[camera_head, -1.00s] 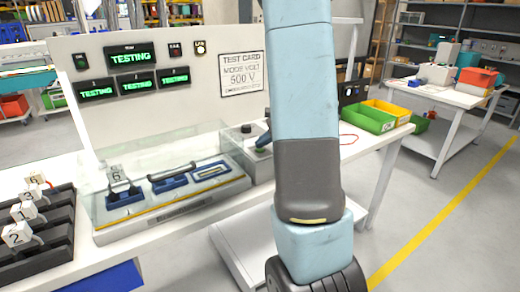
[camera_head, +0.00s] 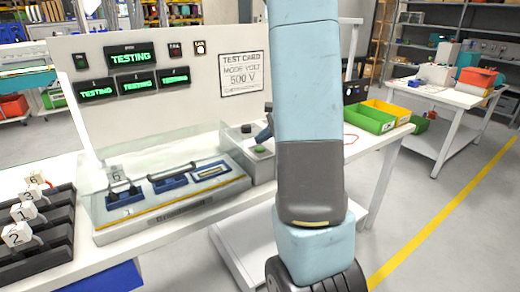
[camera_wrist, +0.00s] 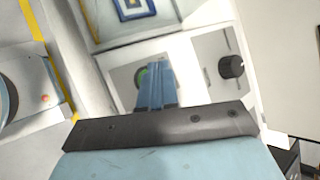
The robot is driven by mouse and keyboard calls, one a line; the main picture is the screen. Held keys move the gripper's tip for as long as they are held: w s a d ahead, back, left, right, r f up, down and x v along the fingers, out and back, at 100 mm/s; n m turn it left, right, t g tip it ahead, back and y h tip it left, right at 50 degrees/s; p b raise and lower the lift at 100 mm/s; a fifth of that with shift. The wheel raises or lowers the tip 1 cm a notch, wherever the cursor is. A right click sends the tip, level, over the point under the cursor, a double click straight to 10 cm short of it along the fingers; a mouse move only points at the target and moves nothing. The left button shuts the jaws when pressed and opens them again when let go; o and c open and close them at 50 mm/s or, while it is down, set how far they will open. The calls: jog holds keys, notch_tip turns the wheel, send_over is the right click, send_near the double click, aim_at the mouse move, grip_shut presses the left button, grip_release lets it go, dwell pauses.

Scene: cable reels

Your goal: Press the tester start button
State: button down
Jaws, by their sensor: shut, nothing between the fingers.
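The green start button (camera_head: 262,150) sits on the grey control box (camera_head: 246,163) at the right end of the tester. In the wrist view the button (camera_wrist: 141,77) shows partly behind my fingers. My gripper (camera_head: 264,134) is shut and empty, just above the button with a small gap visible; my arm hides most of it in the head view. Its blue fingers also show in the wrist view (camera_wrist: 154,72). The tester panel's displays (camera_head: 131,58) read TESTING in green. The clear cover (camera_head: 165,182) lies over the tester bay, with a tagged piece (camera_head: 118,180) inside.
A black knob (camera_wrist: 231,67) stands on the control box beside the button. A dark rack with numbered tags (camera_head: 38,245) stands at the left. Green and yellow bins (camera_head: 369,118) are at the right of the bench. A test card (camera_head: 240,74) is on the panel.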

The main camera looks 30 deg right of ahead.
aim_at(262, 149)
jog(key=shift+r, duration=2.5)
jog(key=shift+a, duration=0.1)
jog(key=s+a+r+n+g+h, duration=0.1)
jog(key=s+a+r+n, duration=0.3)
jog(key=s+a, duration=0.25)
jog(key=s+a+r+n+g, duration=0.2)
jog(key=s+a+r+n, duration=0.1)
jog(key=s+a+n, duration=0.3)
jog(key=s+a+r+n+t+h, duration=0.1)
jog(key=s+a+r+n+h, duration=0.1)
jog(key=s, duration=0.4)
jog(key=s+a+r+n+t+h, duration=0.1)
jog(key=s+a+n+h, duration=0.2)
jog(key=s+n, duration=0.3)
jog(key=shift+a+r, duration=0.4)
jog(key=shift+a, duration=0.25)
